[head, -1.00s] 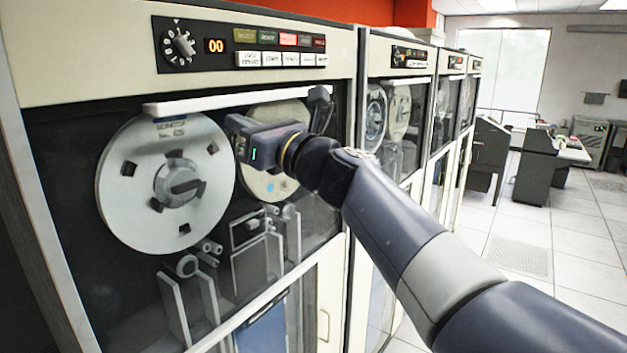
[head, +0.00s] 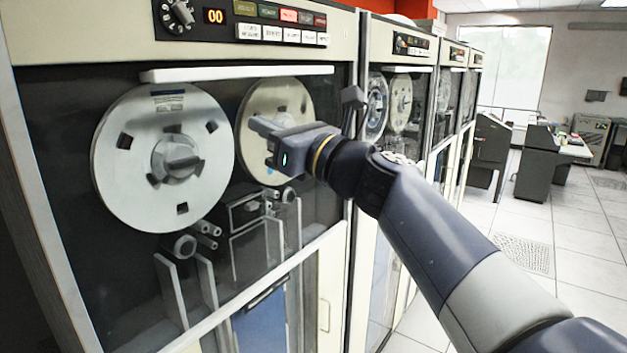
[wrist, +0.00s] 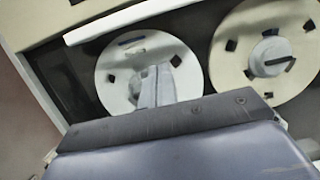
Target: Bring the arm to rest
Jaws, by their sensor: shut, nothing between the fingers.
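My gripper (head: 262,128) is shut and empty in the head view. It is in front of the tape cabinet and overlaps the cream right-hand reel (head: 272,100). My arm reaches in from the lower right. The silver left-hand reel (head: 130,190) is clear of the gripper in the head view. In the wrist view my gripper's fingers (wrist: 155,88) stand together in front of the silver reel (wrist: 185,75) and hide part of its hub. The cream reel (wrist: 240,60) is to their right there. I cannot tell the exact gap between the fingers and the cabinet.
A white handle bar (head: 235,74) runs above the reels. A control panel (head: 280,24) with lit buttons and a knob is at the top. More tape cabinets (head: 440,110) stand to the right. The tiled floor (head: 570,240) at right is open, with desks beyond.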

